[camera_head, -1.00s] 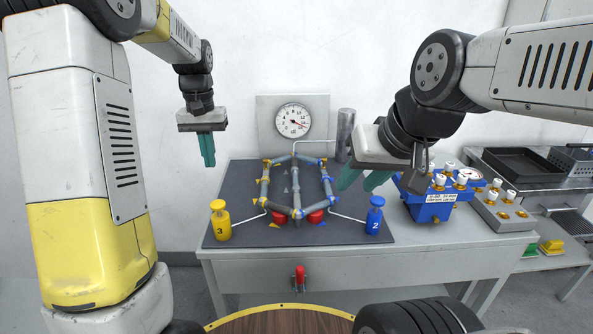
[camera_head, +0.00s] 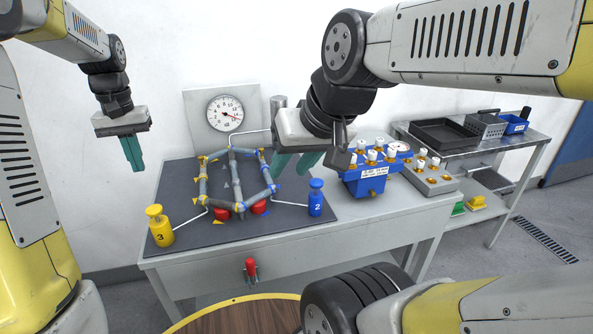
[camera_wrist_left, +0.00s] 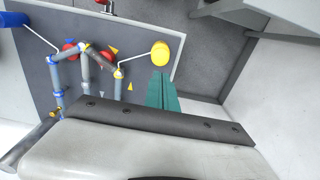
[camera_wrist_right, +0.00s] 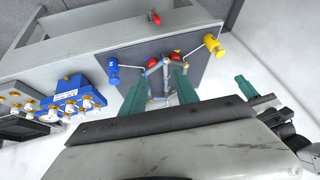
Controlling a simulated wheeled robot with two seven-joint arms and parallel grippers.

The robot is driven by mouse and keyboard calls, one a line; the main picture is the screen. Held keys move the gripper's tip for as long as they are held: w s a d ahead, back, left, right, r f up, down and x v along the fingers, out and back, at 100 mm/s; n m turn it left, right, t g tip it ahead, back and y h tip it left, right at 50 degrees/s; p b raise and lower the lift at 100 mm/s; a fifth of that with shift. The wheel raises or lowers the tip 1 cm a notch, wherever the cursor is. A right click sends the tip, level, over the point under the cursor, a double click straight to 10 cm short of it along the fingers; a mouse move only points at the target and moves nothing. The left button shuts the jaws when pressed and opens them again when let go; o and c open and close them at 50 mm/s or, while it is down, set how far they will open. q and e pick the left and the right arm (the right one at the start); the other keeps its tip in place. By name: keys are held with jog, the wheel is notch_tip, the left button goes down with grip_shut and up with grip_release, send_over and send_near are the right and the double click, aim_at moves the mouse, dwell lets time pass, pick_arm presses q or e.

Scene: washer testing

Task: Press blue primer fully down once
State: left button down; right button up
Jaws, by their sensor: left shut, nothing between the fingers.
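The blue primer (camera_head: 316,203), marked 2, stands upright at the right front of the dark mat, its round blue knob raised above the body. It also shows in the right wrist view (camera_wrist_right: 112,72), and partly at the left wrist view's corner (camera_wrist_left: 13,19). My right gripper (camera_head: 297,163) is open and empty, its teal fingers apart, above and slightly left of the blue primer, not touching it. In the right wrist view its fingers (camera_wrist_right: 158,92) are spread. My left gripper (camera_head: 136,168) is shut and empty, above the mat's left side near the yellow primer (camera_head: 160,228), marked 3.
A pipe frame (camera_head: 236,180) with red parts stands mid-mat, before a dial gauge (camera_head: 225,113). A blue valve block (camera_head: 368,180) and a grey valve block (camera_head: 431,180) sit to the right. A red-handled valve (camera_head: 251,268) is on the bench front.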

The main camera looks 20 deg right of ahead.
dwell(0.4)
